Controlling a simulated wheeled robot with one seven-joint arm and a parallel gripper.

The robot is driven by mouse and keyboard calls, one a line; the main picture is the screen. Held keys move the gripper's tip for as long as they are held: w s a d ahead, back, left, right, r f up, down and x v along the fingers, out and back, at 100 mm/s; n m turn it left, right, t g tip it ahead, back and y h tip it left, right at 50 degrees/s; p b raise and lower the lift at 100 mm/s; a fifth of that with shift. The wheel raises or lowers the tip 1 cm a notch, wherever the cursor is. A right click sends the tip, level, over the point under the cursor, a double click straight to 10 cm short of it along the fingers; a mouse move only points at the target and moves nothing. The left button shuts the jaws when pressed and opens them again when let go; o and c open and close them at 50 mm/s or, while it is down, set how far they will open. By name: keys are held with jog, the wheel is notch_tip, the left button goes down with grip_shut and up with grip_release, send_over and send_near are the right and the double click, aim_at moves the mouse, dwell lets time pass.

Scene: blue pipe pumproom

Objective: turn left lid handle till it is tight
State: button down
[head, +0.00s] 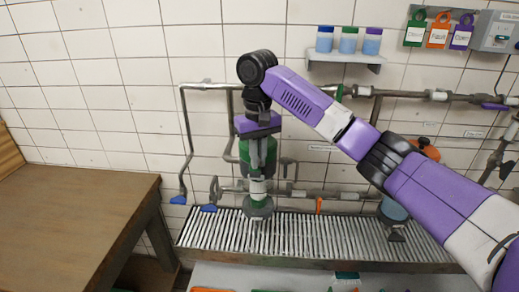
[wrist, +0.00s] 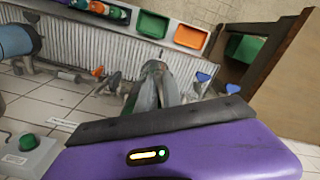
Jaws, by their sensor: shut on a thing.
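The left unit stands behind the drain grate, with a green body (head: 258,157) and a pale lower part ending in a round grey foot. My gripper (head: 258,150) points straight down over it, its grey fingers in front of the green part. In the wrist view my gripper's fingers (wrist: 158,88) are close together, with a bit of green between them at the tips. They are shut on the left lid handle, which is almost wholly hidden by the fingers. The handle's angle and the seat of the lid cannot be told.
A second unit with an orange handle (head: 425,148) and blue body (head: 393,209) stands at right, partly behind my arm. Grey pipes (head: 330,194) with blue levers run along the wall. A slatted grate (head: 320,238) lies below. A wooden table (head: 70,210) is at left.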

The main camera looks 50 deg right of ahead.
jog(key=m, duration=0.4)
jog(key=w+m, duration=0.1)
jog(key=m, duration=0.3)
jog(key=a+m, duration=0.1)
jog(key=m, duration=0.3)
jog(key=shift+w, duration=0.3)
jog(key=m, duration=0.4)
jog(key=w+m, duration=0.1)
jog(key=m, duration=0.6)
jog(key=shift+w+d+m, duration=0.3)
jog(key=shift+w+m, duration=0.05)
jog(key=shift+m, duration=0.05)
jog(key=c, duration=1.8)
grip_release()
jog(key=shift+r, duration=3.95)
